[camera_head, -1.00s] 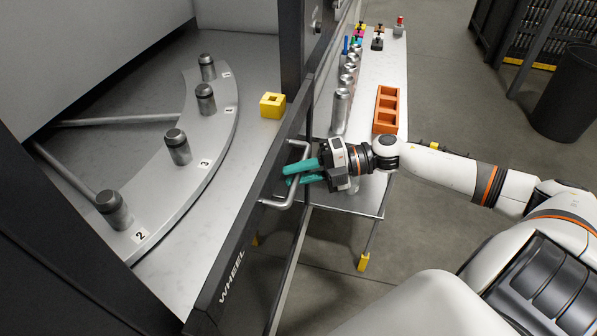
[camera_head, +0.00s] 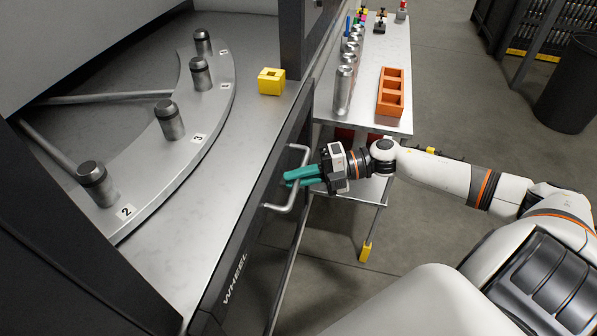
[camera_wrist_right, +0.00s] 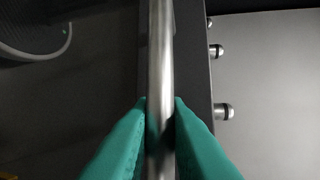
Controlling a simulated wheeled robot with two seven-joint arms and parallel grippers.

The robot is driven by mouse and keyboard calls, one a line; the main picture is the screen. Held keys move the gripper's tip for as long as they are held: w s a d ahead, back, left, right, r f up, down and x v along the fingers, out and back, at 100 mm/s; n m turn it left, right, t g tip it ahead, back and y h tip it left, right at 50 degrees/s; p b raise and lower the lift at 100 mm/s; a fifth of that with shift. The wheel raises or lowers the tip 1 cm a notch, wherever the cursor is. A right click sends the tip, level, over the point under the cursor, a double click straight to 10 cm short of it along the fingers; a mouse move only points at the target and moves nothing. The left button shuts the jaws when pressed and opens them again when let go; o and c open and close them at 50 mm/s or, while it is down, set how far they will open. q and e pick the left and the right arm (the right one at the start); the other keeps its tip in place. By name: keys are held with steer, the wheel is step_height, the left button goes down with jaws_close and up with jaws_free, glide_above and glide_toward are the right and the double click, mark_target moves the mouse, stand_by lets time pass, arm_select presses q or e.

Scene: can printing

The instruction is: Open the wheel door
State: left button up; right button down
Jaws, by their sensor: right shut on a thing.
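The dark door panel marked WHEEL (camera_head: 250,240) runs diagonally along the front of the grey machine. A silver bar handle (camera_head: 271,207) stands out from its face. My right gripper (camera_head: 291,178) is at the handle, with its teal fingers shut on the bar. In the right wrist view, the bar (camera_wrist_right: 160,60) runs upright between the two teal fingertips (camera_wrist_right: 161,115). Inside the machine, a curved grey wheel plate (camera_head: 208,115) carries several dark-topped metal pegs and number labels. My left gripper is not in view.
A light table (camera_head: 395,55) behind my right gripper holds a row of silver cans (camera_head: 344,90) and an orange tray (camera_head: 391,92). A yellow block (camera_head: 271,81) sits on the machine's floor. A black bin (camera_head: 568,90) stands far right. Open floor lies between.

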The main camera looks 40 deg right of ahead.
steer(key=shift+r, duration=0.1)
steer(key=c, duration=1.4)
jaws_free()
steer(key=shift+s+d, duration=0.15)
steer(key=shift+d, duration=0.1)
steer(key=v, duration=1.1)
steer(key=shift+d, duration=0.2)
